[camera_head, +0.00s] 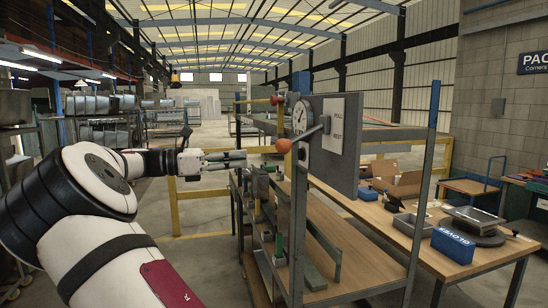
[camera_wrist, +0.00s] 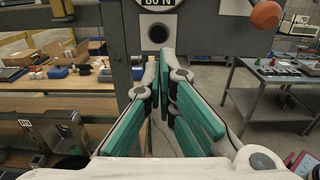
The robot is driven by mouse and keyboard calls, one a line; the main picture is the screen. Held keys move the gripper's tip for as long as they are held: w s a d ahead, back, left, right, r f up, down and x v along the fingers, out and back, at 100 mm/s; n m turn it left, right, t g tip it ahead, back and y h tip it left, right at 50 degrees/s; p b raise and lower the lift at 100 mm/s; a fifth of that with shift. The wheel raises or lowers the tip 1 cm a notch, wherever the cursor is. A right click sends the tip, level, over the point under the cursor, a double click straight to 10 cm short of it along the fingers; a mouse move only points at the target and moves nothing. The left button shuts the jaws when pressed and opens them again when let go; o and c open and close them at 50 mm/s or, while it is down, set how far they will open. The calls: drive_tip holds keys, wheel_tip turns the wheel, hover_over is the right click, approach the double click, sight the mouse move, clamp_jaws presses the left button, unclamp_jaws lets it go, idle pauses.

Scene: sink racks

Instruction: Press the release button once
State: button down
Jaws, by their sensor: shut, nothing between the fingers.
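My gripper (camera_head: 241,160) is shut and empty in the head view, pointing right toward the side of an upright grey panel (camera_head: 345,165). In the wrist view my gripper (camera_wrist: 159,72) has its teal-padded fingers closed together, tips just below a white plate (camera_wrist: 147,44) with a round black disc (camera_wrist: 157,33) under an "80 N" label. I cannot tell for sure whether this disc is the release button. The tips look apart from the plate, but the gap is hard to judge. The disc does not show clearly in the head view.
An orange ball knob (camera_head: 283,146) on a lever sticks out near the gripper; the knob also shows in the wrist view (camera_wrist: 265,15). A round dial (camera_head: 302,117) and a pull/rest sign (camera_head: 334,124) are on the panel.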

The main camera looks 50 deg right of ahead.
sight(300, 155)
drive_tip(key=p+x, duration=0.4)
drive_tip(key=x, duration=0.8)
drive_tip(key=shift+s+d+r, duration=0.15)
drive_tip(key=shift+s, duration=0.2)
drive_tip(key=shift+s+d, duration=0.2)
drive_tip(key=shift+d, duration=0.35)
